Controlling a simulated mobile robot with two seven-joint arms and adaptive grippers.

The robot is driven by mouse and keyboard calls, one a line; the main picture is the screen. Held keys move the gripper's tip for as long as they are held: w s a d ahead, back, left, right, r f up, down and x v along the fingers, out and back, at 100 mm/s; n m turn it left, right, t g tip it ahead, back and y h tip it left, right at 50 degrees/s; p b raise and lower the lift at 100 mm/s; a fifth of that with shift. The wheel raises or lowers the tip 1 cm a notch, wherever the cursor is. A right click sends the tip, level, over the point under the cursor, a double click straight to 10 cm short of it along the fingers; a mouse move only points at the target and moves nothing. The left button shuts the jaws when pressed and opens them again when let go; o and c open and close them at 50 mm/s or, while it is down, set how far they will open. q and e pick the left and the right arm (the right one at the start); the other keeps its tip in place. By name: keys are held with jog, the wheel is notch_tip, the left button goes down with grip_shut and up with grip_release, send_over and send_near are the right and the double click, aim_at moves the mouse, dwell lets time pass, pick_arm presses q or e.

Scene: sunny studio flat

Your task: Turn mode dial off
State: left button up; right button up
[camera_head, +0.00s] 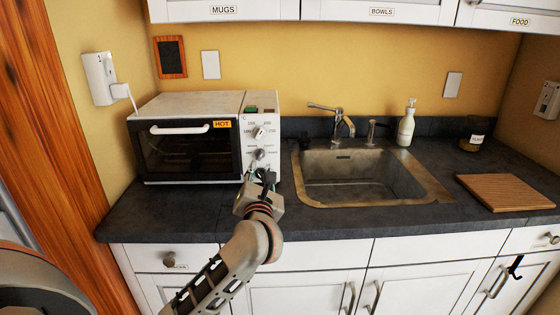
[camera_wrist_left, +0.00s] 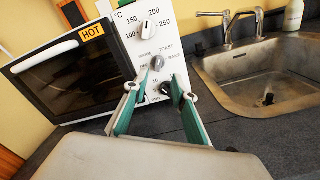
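The mode dial (camera_wrist_left: 156,63) is the middle knob on the white front panel of the toaster oven (camera_head: 196,104), with WARM, TOAST and BAKE printed around it. It also shows in the head view (camera_head: 260,155). Its exact pointer setting is too small to tell. My left gripper (camera_wrist_left: 160,89) is in front of the lower panel, just below the mode dial. Its two green-padded fingers are apart, with nothing held between them. The lower knob (camera_wrist_left: 166,88) shows between the fingertips. I cannot tell whether a fingertip touches the panel. My right gripper is not in view.
The temperature dial (camera_wrist_left: 147,27) is above the mode dial. The oven door is closed, with a white handle (camera_head: 180,129). A sink (camera_head: 360,176) with a faucet (camera_head: 338,119) is to the right. A wooden board (camera_head: 505,192) lies farther right. The counter in front is clear.

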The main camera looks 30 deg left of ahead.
aim_at(260, 157)
pick_arm(q)
jog(key=x, duration=0.7)
jog(key=shift+a, duration=0.25)
grip_shut()
